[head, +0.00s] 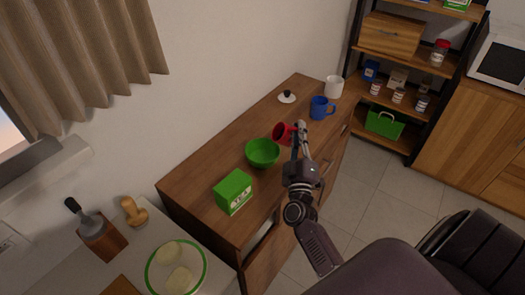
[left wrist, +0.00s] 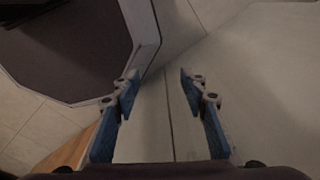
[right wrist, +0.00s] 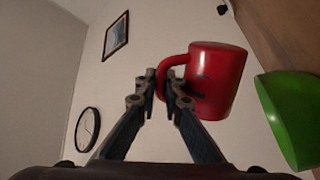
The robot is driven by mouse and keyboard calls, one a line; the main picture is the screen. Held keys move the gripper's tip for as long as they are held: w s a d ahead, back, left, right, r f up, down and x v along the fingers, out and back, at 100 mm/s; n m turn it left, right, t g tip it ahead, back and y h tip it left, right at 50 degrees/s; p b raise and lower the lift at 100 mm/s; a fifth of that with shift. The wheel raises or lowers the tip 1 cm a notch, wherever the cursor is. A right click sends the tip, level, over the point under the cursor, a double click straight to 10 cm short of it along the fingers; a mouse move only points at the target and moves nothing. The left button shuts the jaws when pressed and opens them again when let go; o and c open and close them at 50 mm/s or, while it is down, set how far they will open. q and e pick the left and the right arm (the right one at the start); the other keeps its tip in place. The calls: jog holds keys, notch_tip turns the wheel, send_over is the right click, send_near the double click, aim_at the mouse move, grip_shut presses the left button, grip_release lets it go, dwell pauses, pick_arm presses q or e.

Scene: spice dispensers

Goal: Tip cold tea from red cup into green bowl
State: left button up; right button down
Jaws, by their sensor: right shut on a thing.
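The red cup (head: 282,133) is held in the air close to the green bowl (head: 262,153), at the bowl's upper right in the head view. My right gripper (head: 300,128) is shut on its handle. The right wrist view shows the cup (right wrist: 216,80), the fingers (right wrist: 163,88) at its handle and the bowl (right wrist: 295,115) apart from it at the right. I cannot see any tea or whether any is flowing. My left gripper (left wrist: 160,85) is open and empty in the left wrist view, away from these things.
The bowl stands on a wooden cabinet (head: 205,190) with a green tea box (head: 233,191), a blue mug (head: 320,108), a white cup (head: 333,87) and a white lid (head: 287,97). A counter with a green-rimmed plate (head: 152,279) is at lower left.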

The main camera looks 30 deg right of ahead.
aim_at(284, 138)
jog(key=shift+w+a+f+n+t+y+b, duration=0.15)
jog(key=shift+a+n+t+b, duration=0.1)
jog(key=shift+n+b, duration=0.3)
jog(key=shift+w+a+f+n+t+y+b, duration=0.15)
jog(key=shift+n+t+b, duration=0.1)
jog(key=shift+n+b, duration=0.25)
jog(key=shift+a+r+n+t+y+b, duration=0.15)
jog(key=shift+a+r+n, duration=0.15)
jog(key=shift+n, duration=0.3)
jog(key=shift+a+r+n+t+y+b, duration=0.15)
jog(key=shift+r+n, duration=0.15)
jog(key=shift+n, duration=0.25)
jog(key=shift+w+a+r+n+t+y+p, duration=0.15)
jog(key=shift+w+a+n+p, duration=0.05)
jog(key=shift+a+n+p, duration=0.25)
jog(key=shift+w+a+r+n+t+y+p, duration=0.1)
jog(key=shift+w+a+r+n+t+p, duration=0.1)
jog(key=shift+a+n+p, duration=0.2)
jog(key=shift+w+a+r+n+t+y+p, duration=0.15)
jog(key=shift+w+a+n+p, duration=0.05)
jog(key=shift+a+n+p, duration=0.2)
